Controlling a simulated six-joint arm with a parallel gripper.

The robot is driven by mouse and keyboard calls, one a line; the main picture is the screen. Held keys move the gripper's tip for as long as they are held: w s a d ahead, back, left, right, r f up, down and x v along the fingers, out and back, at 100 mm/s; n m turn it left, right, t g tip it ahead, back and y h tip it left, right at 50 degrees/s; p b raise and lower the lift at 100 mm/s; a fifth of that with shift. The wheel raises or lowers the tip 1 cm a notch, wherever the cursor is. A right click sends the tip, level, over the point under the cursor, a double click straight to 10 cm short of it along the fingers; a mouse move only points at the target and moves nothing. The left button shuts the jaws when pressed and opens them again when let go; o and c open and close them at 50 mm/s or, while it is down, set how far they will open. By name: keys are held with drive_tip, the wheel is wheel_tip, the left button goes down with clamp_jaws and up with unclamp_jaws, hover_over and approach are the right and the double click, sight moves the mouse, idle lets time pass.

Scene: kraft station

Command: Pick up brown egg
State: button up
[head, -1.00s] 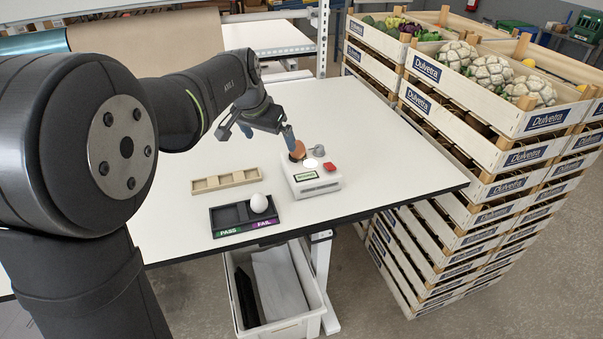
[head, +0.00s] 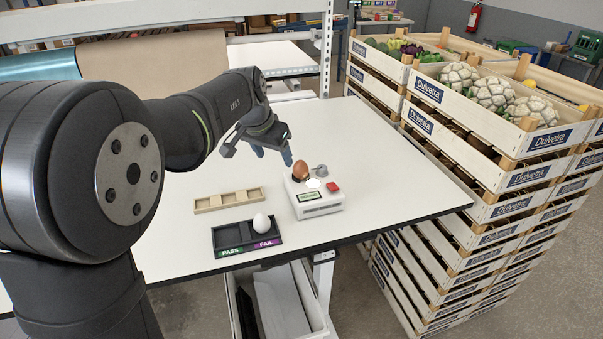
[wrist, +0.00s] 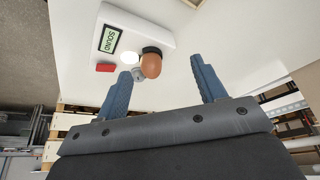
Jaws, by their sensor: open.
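The brown egg (head: 301,172) stands upright on the white testing device (head: 318,208), in a dark holder at its back left. In the wrist view the brown egg (wrist: 151,66) shows just beyond the fingertips, nearer the left finger. My gripper (head: 272,154) is open and empty, behind and to the left of the egg, apart from it. In the wrist view my gripper's blue fingers (wrist: 165,68) are spread wide. The device's small screen (wrist: 111,38) reads SOUND in the wrist view.
A white egg (head: 261,222) sits in the FAIL side of the dark PASS/FAIL tray (head: 233,250); the PASS side is empty. An empty beige tray (head: 229,199) lies behind it. The device has a red button (head: 333,187). Stacked crates of vegetables (head: 500,150) stand to the right.

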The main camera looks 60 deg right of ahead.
wheel_tip(320, 180, up, 8)
drive_tip(key=s+d, duration=0.2)
approach(299, 163)
drive_tip(key=x, duration=0.5)
drive_tip(key=shift+w+d+f, duration=0.15)
drive_tip(key=shift+f, duration=0.05)
drive_tip(key=x, duration=0.5)
drive_tip(key=shift+s+f, duration=0.1)
drive_tip(key=shift+s, duration=0.1)
drive_tip(key=shift+c, duration=0.4)
drive_tip(key=c, duration=0.8)
